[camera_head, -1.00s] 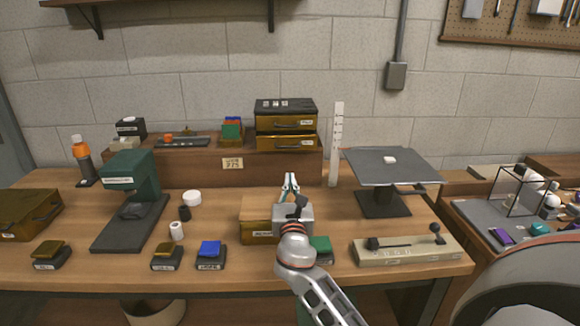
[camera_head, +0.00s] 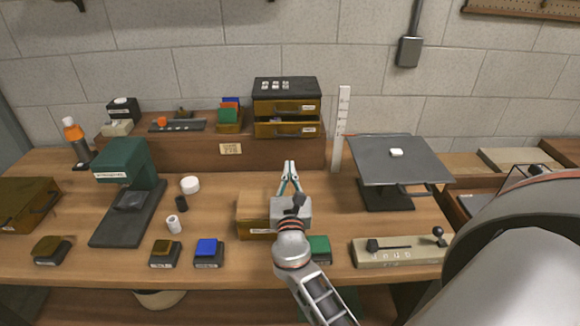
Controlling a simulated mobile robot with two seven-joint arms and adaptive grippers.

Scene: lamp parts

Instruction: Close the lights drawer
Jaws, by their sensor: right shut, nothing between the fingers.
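A small dark-topped cabinet (camera_head: 287,90) stands on the raised wooden shelf at the back. It has two brass-brown drawers with small labels I cannot read, so I cannot tell which is the lights drawer. The upper drawer (camera_head: 275,108) looks flush. The lower drawer (camera_head: 270,130) looks partly pulled out, with a dark gap and some pale contents above its front. My right gripper (camera_head: 290,164) points toward the cabinet, in front of and below the lower drawer, apart from it. Its fingers are shut and empty. My left gripper is not in view.
A brown box (camera_head: 252,216) sits beneath my right gripper, partly hidden. A white upright ruler (camera_head: 341,130) and a grey platform (camera_head: 385,158) stand right of the cabinet. A green press (camera_head: 125,165) is at left.

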